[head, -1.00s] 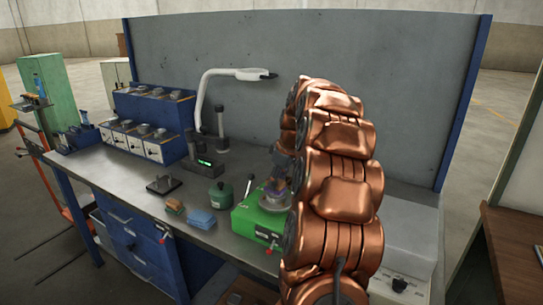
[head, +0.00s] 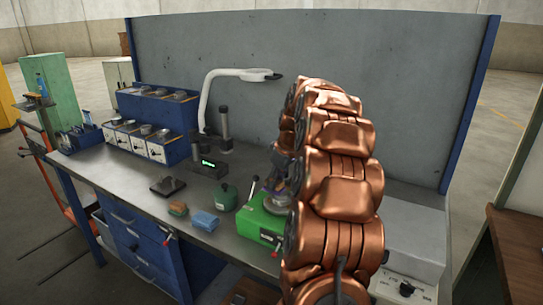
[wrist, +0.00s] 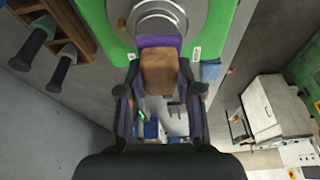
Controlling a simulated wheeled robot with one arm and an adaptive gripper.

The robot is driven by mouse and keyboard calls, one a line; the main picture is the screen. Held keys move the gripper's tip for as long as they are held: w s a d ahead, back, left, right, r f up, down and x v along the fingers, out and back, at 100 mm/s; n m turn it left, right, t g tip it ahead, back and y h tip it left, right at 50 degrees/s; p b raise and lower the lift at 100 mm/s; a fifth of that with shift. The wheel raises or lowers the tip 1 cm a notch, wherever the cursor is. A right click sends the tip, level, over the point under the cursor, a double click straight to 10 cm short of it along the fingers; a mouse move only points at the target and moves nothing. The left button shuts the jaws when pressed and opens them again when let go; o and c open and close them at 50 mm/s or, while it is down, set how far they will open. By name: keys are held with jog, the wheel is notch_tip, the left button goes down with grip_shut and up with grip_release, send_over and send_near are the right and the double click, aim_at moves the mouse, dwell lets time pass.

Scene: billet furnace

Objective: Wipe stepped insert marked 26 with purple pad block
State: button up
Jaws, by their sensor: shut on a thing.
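My gripper (wrist: 160,98) is shut on the purple pad block (wrist: 158,72), a brown block with a purple pad along its far edge. In the wrist view the pad reaches the near rim of a round, stepped silver insert (wrist: 160,16); I cannot tell whether they touch. The insert sits in a green fixture (wrist: 101,12). No number is readable on it. In the head view the green fixture (head: 256,225) stands on the bench, the insert (head: 273,203) shows on top, and my copper arm hides its right side. My gripper (head: 280,184) is just above it.
On the grey bench (head: 108,174), left of the fixture, are a green pot (head: 224,198), a blue block (head: 202,221), an orange-brown block (head: 177,208) and a dark plate (head: 167,186). A grey panel rises at the back.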

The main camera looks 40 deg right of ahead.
jog(key=shift+w+r, duration=0.15)
jog(key=shift+w, duration=0.2)
jog(key=shift+w+v, duration=0.25)
jog(key=shift+v, duration=0.95)
jog(key=shift+a+r+p, duration=0.1)
jog(key=shift+r+p, duration=0.65)
jog(key=shift+r, duration=2)
